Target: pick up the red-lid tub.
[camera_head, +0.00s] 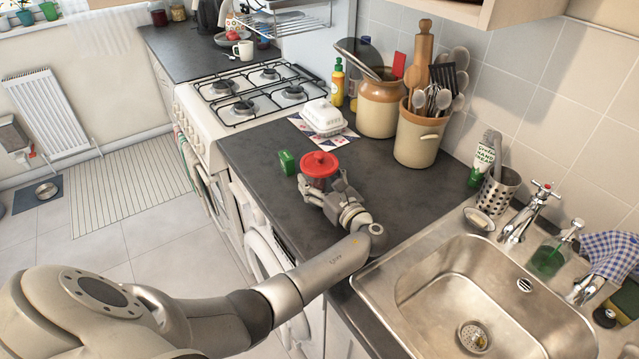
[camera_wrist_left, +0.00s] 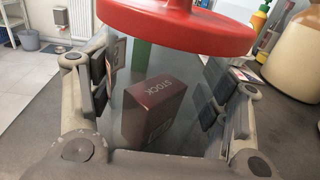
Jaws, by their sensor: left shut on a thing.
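The red-lid tub (camera_head: 320,163) is at the front part of the dark worktop, left of the sink. In the left wrist view its wide red lid (camera_wrist_left: 180,24) fills the top, above a clear body. A dark red box marked STOCK (camera_wrist_left: 155,108) shows through the clear wall and seems to be inside. My left gripper (camera_head: 323,187) is shut on the tub, with a finger pad on each side of the body below the lid. I cannot tell whether the tub's base touches the worktop. My right gripper is not in view.
A green object (camera_head: 287,162) sits close to the tub's left. A white lidded dish (camera_head: 323,116) stands behind it on a patterned cloth. Two crocks (camera_head: 379,106) stand at the back, one holding utensils. The sink (camera_head: 470,290) is at right, the hob (camera_head: 255,92) at back left.

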